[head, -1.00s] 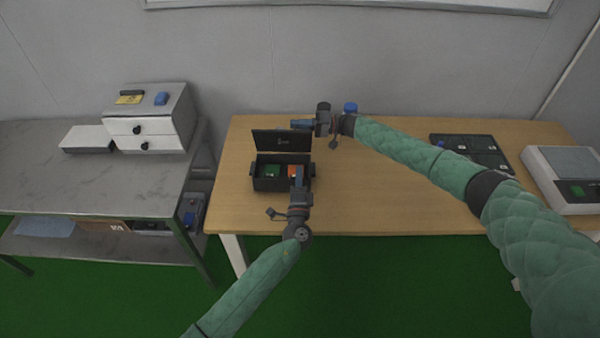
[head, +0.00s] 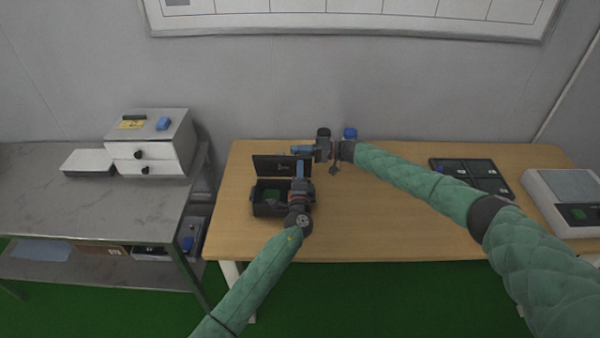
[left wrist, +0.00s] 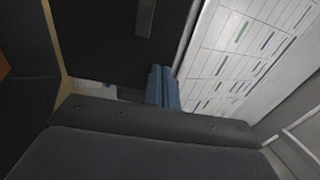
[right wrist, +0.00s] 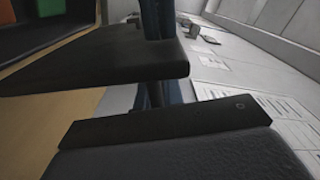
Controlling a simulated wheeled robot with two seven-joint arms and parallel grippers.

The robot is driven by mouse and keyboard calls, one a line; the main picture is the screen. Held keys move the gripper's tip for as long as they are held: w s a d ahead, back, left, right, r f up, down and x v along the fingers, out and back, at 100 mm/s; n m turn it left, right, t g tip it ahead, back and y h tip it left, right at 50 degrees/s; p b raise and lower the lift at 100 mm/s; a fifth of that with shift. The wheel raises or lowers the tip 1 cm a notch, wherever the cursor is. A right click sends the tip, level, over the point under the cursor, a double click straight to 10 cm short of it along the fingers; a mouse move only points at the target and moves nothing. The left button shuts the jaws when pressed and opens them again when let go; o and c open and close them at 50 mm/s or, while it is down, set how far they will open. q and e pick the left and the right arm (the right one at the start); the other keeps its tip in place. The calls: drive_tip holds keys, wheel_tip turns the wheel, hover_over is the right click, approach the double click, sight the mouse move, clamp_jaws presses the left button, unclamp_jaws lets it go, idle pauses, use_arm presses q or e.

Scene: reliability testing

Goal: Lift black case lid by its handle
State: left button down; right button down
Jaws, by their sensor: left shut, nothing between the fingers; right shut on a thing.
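The black case (head: 258,207) stands on the wooden table with its lid (head: 270,167) raised upright at the back. My right gripper (head: 294,150) reaches in from the right at the lid's top right edge. In the right wrist view its blue fingers (right wrist: 157,22) are shut on the dark lid panel (right wrist: 110,68). My left gripper (head: 302,165) is in front of the lid's right part, over the case. In the left wrist view its blue fingers (left wrist: 163,88) are shut and empty beside the dark lid (left wrist: 100,40). I cannot make out the handle for certain.
A green item (head: 271,196) sits in the case. Two small blue- and black-topped things stand behind my right gripper. A black tray (head: 470,178) and a white device (head: 565,200) are at the right. A white drawer box (head: 150,150) stands on the left bench. The table's front middle is clear.

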use_arm(q)
drive_tip(key=shift+w, duration=0.1)
use_arm(e)
drive_tip(key=shift+f, duration=0.3)
use_arm(q)
drive_tip(key=shift+x, duration=0.9)
use_arm(e)
drive_tip(key=shift+f, duration=0.15)
drive_tip(key=c, duration=1.5)
unclamp_jaws()
drive_tip(key=shift+s, duration=0.15)
drive_tip(key=shift+r, duration=0.25)
drive_tip(key=shift+w, duration=0.2)
